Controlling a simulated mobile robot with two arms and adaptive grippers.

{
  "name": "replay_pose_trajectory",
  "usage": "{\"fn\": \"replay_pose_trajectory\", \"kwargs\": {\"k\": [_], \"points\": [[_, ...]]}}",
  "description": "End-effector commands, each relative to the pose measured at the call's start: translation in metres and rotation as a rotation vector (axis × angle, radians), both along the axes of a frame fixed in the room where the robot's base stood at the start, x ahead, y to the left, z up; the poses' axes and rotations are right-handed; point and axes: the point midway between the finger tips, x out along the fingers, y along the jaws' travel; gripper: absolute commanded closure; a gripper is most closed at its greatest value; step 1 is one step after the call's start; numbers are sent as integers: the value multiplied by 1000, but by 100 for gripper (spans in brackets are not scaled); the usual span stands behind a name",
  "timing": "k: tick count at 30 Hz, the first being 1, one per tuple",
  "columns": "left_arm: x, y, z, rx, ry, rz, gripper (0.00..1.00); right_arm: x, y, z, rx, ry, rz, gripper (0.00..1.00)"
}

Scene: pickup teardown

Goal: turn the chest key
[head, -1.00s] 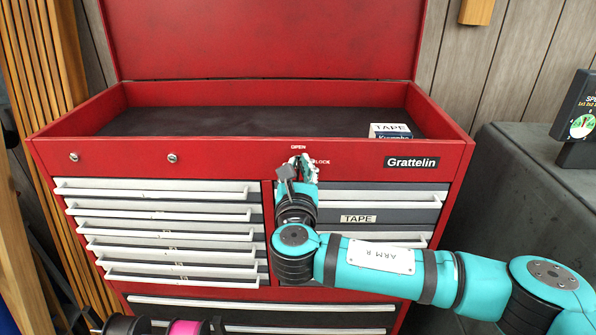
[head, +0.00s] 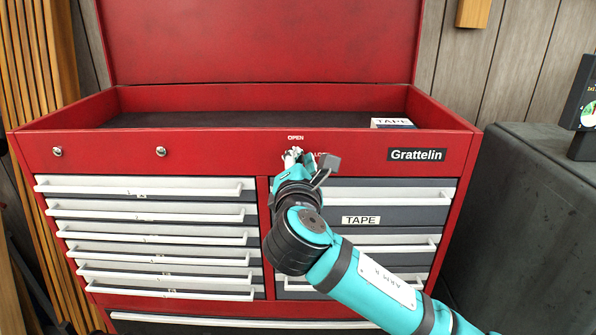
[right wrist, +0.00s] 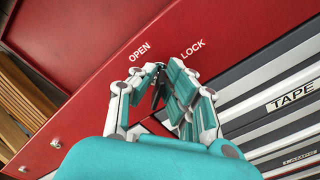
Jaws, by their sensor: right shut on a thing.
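The red tool chest (head: 225,150) stands in front of me with its lid up. Its lock sits on the red front panel, below the white OPEN label (head: 295,138) and beside the partly covered LOCK label; both labels also show in the right wrist view. My right gripper (head: 294,157) is at the lock, its fingers against the panel. In the right wrist view its fingers (right wrist: 158,80) are shut on the dark key (right wrist: 157,92), which shows between them. In the head view the gripper hides the key. My left gripper is not in view.
White-handled drawers (head: 150,208) fill the chest front below the lock. A dark grey cabinet (head: 545,215) stands close on the right. Wooden slats (head: 42,60) are at the left.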

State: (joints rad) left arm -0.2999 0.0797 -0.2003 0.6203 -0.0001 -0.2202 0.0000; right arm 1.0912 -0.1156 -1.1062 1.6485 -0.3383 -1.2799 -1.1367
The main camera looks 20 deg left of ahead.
Motion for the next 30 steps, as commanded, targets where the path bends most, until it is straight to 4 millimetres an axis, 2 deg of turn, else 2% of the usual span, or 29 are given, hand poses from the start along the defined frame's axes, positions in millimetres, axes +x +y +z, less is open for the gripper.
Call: {"fn": "replay_pose_trajectory", "kwargs": {"k": [3,15,30], "points": [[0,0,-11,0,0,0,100,0,0,-5,111,35,0,100],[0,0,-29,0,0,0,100,0,-1,-7,429,127,0,100],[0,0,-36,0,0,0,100,0,-1,-6,597,175,-1,100]]}}
